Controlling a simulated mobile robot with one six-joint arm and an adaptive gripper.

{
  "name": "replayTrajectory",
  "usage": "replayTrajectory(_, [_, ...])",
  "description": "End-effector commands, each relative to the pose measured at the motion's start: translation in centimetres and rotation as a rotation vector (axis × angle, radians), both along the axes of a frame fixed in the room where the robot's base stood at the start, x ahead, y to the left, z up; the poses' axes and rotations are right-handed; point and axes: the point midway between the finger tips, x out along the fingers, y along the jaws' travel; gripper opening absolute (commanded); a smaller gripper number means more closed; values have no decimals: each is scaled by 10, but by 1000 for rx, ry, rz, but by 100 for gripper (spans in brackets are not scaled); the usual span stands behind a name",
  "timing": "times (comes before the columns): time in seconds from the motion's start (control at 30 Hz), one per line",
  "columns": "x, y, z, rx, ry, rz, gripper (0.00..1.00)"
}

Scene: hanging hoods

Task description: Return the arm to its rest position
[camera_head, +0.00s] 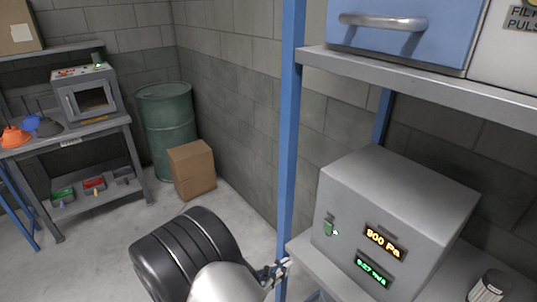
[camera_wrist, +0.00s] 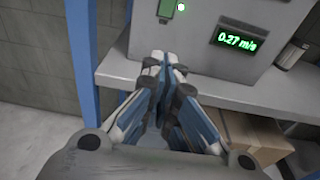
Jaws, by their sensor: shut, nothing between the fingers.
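My gripper (camera_head: 284,268) shows at the bottom middle of the head view, beside the blue upright post (camera_head: 291,130) and at the edge of the lower shelf. In the wrist view my gripper (camera_wrist: 157,60) points at the shelf edge (camera_wrist: 215,92), fingers together and empty. My arm reaches in from the bottom of the head view. A grey metal box (camera_head: 390,210) stands on the shelf, with a green switch (camera_head: 329,227) and displays reading "900 Pa" and about 0.27 m/s. The box also fills the top of the wrist view (camera_wrist: 215,60).
A blue cabinet with a handle (camera_head: 383,21) sits on the upper shelf (camera_head: 430,88). A metal can (camera_head: 489,288) stands right of the box. A cardboard box (camera_head: 191,170), green drum (camera_head: 167,125) and workbench (camera_head: 75,135) stand at the back left. Floor between is clear.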

Motion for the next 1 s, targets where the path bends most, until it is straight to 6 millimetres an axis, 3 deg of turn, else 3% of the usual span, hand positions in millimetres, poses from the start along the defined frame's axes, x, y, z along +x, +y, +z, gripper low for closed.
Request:
replayTrajectory(0.13, [-5, -21, 22, 78, -30, -99, 0])
replayTrajectory(0.23, [-19, -49, 48, 195, -73, -244, 0])
replayTrajectory(0.5, [-88, -114, 106, 608, -244, -686, 0])
replayTrajectory(0.73, [-148, -131, 135, 990, -438, -1006, 0])
replayTrajectory(1.0, [-197, -117, 164, 1468, -720, -1288, 0])
